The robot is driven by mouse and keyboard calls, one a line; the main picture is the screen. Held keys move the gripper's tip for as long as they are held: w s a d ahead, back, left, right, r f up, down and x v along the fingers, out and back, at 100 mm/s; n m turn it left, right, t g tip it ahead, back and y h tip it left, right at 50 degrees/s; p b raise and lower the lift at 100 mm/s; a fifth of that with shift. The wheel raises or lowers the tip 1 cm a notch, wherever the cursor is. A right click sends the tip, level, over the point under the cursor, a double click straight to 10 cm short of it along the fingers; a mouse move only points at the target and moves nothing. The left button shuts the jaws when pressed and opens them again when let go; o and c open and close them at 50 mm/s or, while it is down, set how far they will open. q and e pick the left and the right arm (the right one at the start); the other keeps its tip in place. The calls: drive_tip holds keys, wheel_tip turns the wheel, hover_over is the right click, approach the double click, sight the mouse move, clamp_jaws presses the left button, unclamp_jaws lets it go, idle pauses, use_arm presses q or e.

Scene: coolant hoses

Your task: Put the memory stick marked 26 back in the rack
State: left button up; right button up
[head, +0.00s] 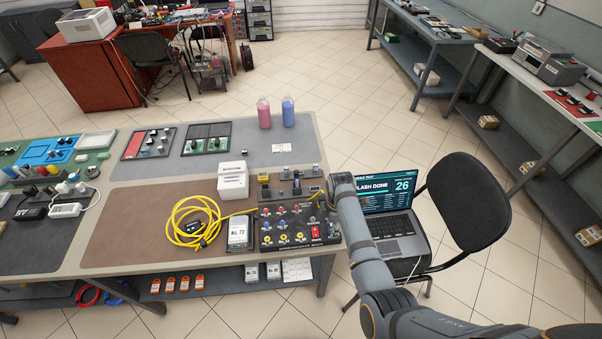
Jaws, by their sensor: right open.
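My right gripper (328,197) is open above the right end of the black panel (268,242), with its arm coming in from the lower right. The panel carries several coloured connectors and a red switch. A dark low holder (290,190) with small upright pieces stands behind the panel, just left of the gripper; it may be the rack. The memory stick marked 26 cannot be made out; the gripper and arm hide part of this area. A laptop (398,225) on the right shows "FLASH DONE" and 26 on its screen. My left gripper is not in view.
A yellow cable coil (186,226), a white labelled box (239,233) and a white printer-like box (233,180) are left of the panel. Pink (264,115) and blue (288,114) bottles stand at the back. The brown mat (125,225) has free room. A black chair (468,200) stands at right.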

drive_tip(key=shift+p, duration=0.45)
clamp_jaws()
drive_tip(key=shift+r, duration=0.1)
idle(0.4)
drive_tip(key=shift+r+p, duration=1.5)
drive_tip(key=shift+p, duration=0.25)
drive_tip(key=shift+r+p, duration=0.75)
drive_tip(key=shift+r, duration=0.65)
